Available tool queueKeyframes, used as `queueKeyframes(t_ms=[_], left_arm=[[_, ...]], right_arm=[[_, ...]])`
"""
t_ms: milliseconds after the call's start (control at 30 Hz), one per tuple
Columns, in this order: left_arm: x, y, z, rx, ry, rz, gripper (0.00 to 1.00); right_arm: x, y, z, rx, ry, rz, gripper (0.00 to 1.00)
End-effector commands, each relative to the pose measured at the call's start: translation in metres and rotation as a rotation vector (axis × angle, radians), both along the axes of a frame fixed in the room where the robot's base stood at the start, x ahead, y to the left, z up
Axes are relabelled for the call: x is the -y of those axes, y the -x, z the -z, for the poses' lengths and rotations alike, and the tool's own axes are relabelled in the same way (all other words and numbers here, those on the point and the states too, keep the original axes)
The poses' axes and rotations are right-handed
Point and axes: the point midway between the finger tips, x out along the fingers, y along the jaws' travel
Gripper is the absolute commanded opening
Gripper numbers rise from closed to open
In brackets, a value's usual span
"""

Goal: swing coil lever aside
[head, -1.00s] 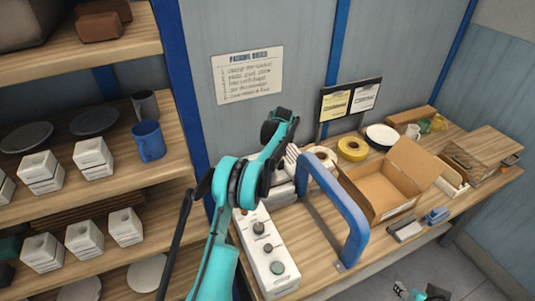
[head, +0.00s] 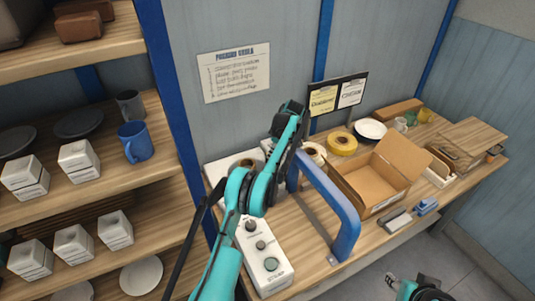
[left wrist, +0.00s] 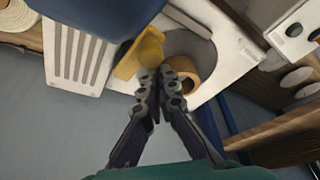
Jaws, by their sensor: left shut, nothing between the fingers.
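In the left wrist view a yellow lever (left wrist: 129,64) with a rounded yellow knob (left wrist: 150,46) sits by a brown coil ring (left wrist: 184,72) in a recess of a white machine (left wrist: 225,52). My left gripper (left wrist: 158,76) is shut and empty, its fingertips in front of the knob and beside the coil ring; whether they touch either is unclear. In the head view my left arm (head: 284,140) reaches over the machine, hiding the lever and coil. My right gripper (head: 424,290) shows partly at the bottom edge, its jaws unclear.
A blue handle (head: 342,205) arches over the bench. A white control box (head: 264,262) with knobs stands in front. An open cardboard box (head: 372,186), a yellow tape roll (head: 342,143) and a black stapler-like item (head: 394,221) lie to the right. Shelves with mugs stand left.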

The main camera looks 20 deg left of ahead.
Motion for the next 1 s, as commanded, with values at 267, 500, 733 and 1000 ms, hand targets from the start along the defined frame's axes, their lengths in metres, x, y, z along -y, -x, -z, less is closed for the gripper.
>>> queueKeyframes(t_ms=[267,500,733,1000], left_arm=[[0.0059,-0.0037,0.0000,0.000,0.000,0.001,0.00],[0.0075,-0.0048,0.0000,0.001,0.000,0.001,0.00],[0.0079,-0.0050,0.0001,0.001,0.001,0.001,0.00],[0.0040,-0.0039,0.0001,0.001,0.001,0.001,0.00]], right_arm=[[0.0000,0.0000,-0.0011,0.000,0.000,0.000,0.40],[0.0000,0.0001,-0.0013,0.000,0.000,0.000,0.40],[0.0000,-0.0001,-0.0013,0.000,0.000,0.000,0.40],[0.0000,0.0000,-0.0004,0.000,0.000,0.000,0.40]])
